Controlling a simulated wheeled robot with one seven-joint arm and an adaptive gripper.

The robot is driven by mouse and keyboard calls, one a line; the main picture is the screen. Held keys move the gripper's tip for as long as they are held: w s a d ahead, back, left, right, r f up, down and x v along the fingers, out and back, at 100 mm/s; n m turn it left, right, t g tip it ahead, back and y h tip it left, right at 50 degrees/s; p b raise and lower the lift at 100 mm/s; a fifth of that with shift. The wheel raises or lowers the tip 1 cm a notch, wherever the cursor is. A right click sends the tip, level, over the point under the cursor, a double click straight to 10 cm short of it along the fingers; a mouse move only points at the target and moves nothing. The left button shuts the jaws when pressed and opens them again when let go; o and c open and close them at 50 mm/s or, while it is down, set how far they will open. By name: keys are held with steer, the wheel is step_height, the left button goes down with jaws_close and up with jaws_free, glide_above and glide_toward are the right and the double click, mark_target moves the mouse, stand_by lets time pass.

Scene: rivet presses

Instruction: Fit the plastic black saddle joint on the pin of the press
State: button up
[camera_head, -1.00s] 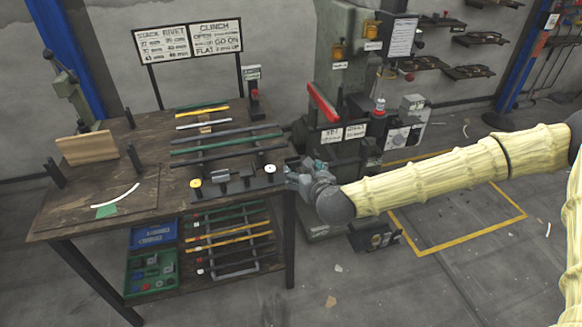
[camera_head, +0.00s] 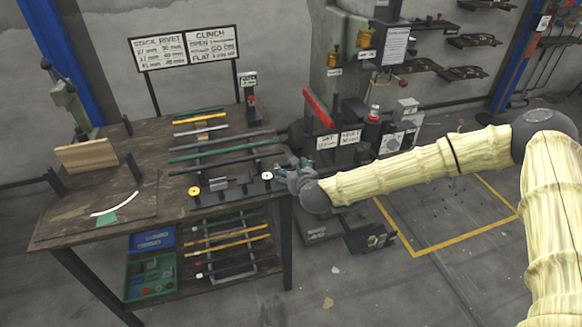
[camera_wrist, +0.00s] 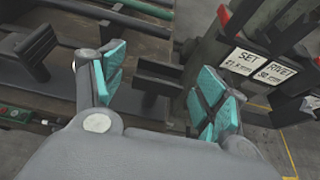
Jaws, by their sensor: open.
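My gripper (camera_head: 290,172) is open at the right edge of the workbench, in front of the press (camera_head: 350,85). In the wrist view, the teal-padded fingers of my gripper (camera_wrist: 163,80) are spread apart. A black two-bar piece (camera_wrist: 158,70) shows between and beyond them, with no visible contact. I cannot tell whether it is the saddle joint or a fixed part. Another black, notched piece (camera_wrist: 35,48) lies to the left of the fingers. I cannot make out the press pin; part of the press's lower front is hidden behind my gripper.
A red lever (camera_head: 319,106) juts from the press. Open floor lies at right, around a yellow outline (camera_head: 460,235).

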steer(key=shift+w+f, duration=0.15)
steer(key=shift+w, duration=0.1)
steer(key=shift+a, duration=0.1)
steer(key=shift+c, duration=0.4)
steer(key=c, duration=0.9)
